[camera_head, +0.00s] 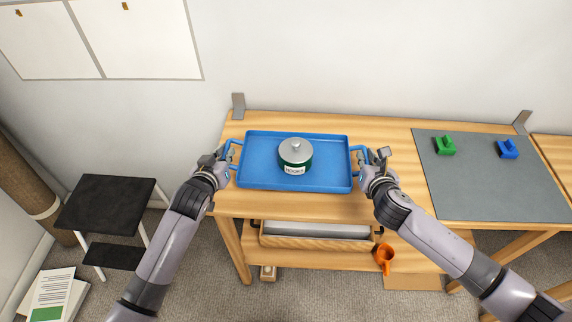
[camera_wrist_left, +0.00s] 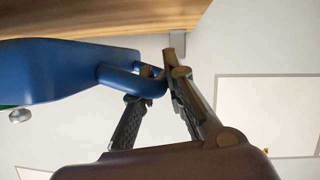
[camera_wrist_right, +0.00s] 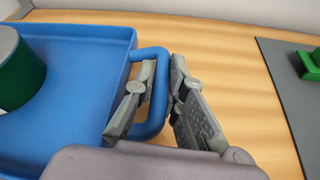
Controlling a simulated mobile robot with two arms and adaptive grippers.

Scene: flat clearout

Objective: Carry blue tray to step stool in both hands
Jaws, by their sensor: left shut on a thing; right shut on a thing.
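The blue tray (camera_head: 325,176) is over the wooden table in the head view, with a looped handle at each short end. A green pot (camera_head: 295,156) with a silver lid and a white label reading HOOKS sits on it. My left gripper (camera_head: 230,158) is shut on the left handle, seen as a blue loop in the left wrist view (camera_wrist_left: 130,80). My right gripper (camera_head: 364,165) is shut on the right handle, which also shows in the right wrist view (camera_wrist_right: 158,90). I cannot tell whether the tray touches the tabletop. The black step stool (camera_head: 105,203) stands on the carpet at the left.
A grey mat (camera_head: 480,185) with a green block (camera_head: 445,146) and a blue block (camera_head: 508,149) lies right of the tray. Below the tabletop are a wooden drawer-like tray (camera_head: 318,243) and an orange mug (camera_head: 385,259). Papers (camera_head: 53,298) and a brown roll (camera_head: 28,180) are near the stool.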

